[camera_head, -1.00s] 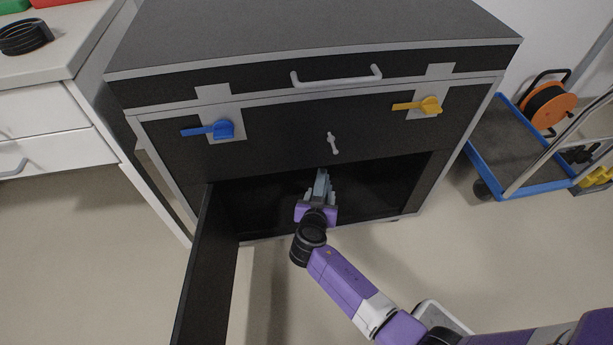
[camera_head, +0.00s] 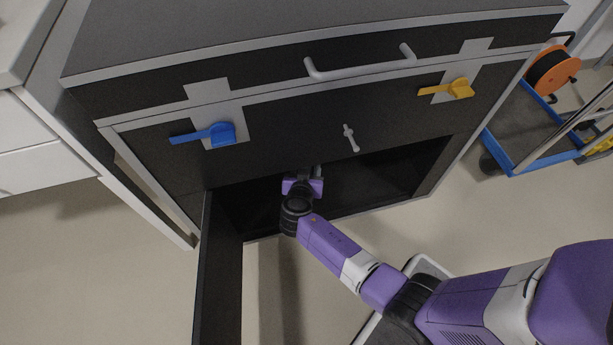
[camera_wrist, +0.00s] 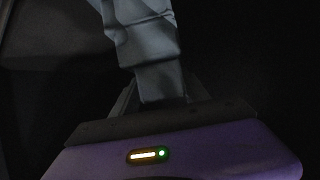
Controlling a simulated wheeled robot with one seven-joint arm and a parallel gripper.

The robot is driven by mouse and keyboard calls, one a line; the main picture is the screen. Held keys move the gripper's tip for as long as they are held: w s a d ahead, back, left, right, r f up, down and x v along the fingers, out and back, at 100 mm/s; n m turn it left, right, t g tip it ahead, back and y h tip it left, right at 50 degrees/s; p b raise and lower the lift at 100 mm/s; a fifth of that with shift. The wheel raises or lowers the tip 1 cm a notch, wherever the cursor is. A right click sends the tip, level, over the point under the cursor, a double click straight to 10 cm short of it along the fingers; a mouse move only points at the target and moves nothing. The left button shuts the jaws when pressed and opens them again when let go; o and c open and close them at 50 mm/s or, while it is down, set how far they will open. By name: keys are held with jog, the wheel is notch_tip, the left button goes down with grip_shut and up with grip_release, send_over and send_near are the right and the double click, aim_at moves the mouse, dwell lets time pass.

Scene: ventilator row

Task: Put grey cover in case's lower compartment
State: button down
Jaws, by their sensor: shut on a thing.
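The black case (camera_head: 290,118) with grey trim stands in front of me in the head view. Its lower compartment (camera_head: 375,180) is open at the front, with the black door (camera_head: 218,275) swung out on the left. My gripper (camera_head: 304,176) is inside the compartment's mouth, its fingertips hidden behind the case front. In the wrist view the grey cover (camera_wrist: 145,35), soft and folded, runs up from my gripper (camera_wrist: 160,92), which is shut on its near end. The cover is hidden in the head view. Whether it touches the compartment floor is too dark to tell.
A blue lever (camera_head: 218,134), a yellow lever (camera_head: 455,89) and a small grey handle (camera_head: 350,138) sit on the case front above the opening. A blue-edged trolley (camera_head: 515,140) with an orange reel (camera_head: 552,72) stands at right. White drawers (camera_head: 45,150) stand at left.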

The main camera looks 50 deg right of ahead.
jog(key=shift+f+b, duration=1)
jog(key=shift+f, duration=1.2)
jog(key=shift+f, duration=0.1)
jog(key=c, duration=0.6)
grip_release()
